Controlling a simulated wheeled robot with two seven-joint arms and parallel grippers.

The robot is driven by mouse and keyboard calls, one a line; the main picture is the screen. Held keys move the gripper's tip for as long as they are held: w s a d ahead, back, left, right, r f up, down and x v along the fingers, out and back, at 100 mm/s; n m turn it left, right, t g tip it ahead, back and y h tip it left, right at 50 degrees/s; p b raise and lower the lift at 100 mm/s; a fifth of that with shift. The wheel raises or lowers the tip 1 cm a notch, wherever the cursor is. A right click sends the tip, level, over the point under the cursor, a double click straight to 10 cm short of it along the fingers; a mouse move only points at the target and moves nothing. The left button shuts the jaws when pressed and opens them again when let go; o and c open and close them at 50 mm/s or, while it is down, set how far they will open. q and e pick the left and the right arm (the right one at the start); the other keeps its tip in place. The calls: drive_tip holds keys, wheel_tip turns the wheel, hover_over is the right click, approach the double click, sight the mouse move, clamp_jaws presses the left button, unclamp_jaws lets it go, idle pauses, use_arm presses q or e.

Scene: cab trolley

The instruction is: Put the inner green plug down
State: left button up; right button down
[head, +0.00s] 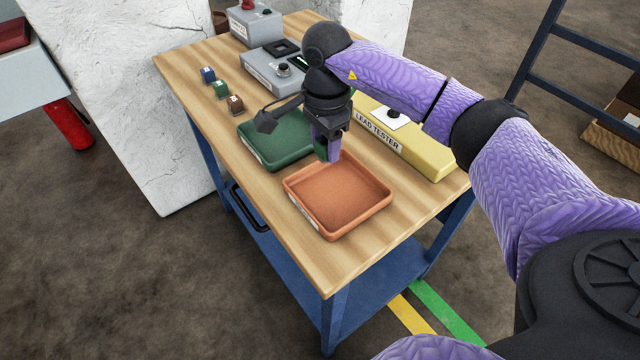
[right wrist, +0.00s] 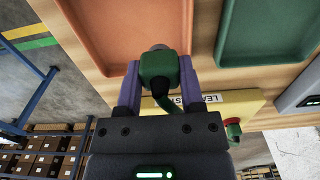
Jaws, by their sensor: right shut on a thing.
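The green plug (right wrist: 158,68) is held between the two purple fingers of my right gripper (right wrist: 158,85) in the right wrist view. A short dark green lead curves from it back toward the gripper body. In the head view my right gripper (head: 327,150) points down over the trolley top, near the gap between the green tray (head: 258,157) and the orange tray (head: 375,205). The plug is mostly hidden there by the fingers. Whether it touches anything below cannot be told. My left gripper is in neither view.
A yellow lead tester (head: 430,155) stands right of the trays. Grey boxes (head: 262,70) stand at the far end. Small blue (head: 208,75), green (head: 220,90) and brown (head: 235,105) blocks line the left side. The near wooden top (head: 310,265) is clear.

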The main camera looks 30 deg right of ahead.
sight(325, 182)
wheel_tip(325, 182, down, 6)
drive_tip(key=shift+d+f+b, duration=0.1)
drive_tip(key=shift+f+b, duration=0.15)
drive_tip(key=shift+b, duration=0.45)
drive_tip(key=shift+f, duration=0.15)
drive_tip(key=c, duration=0.5)
unclamp_jaws()
drive_tip(key=shift+r, duration=0.4)
use_arm(q)
drive_tip(key=p, duration=0.1)
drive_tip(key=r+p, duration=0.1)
drive_tip(key=p, duration=0.1)
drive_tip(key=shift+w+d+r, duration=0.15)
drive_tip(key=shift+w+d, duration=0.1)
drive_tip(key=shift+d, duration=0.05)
use_arm(e)
wheel_tip(325, 182, up, 12)
drive_tip(key=shift+f, duration=0.25)
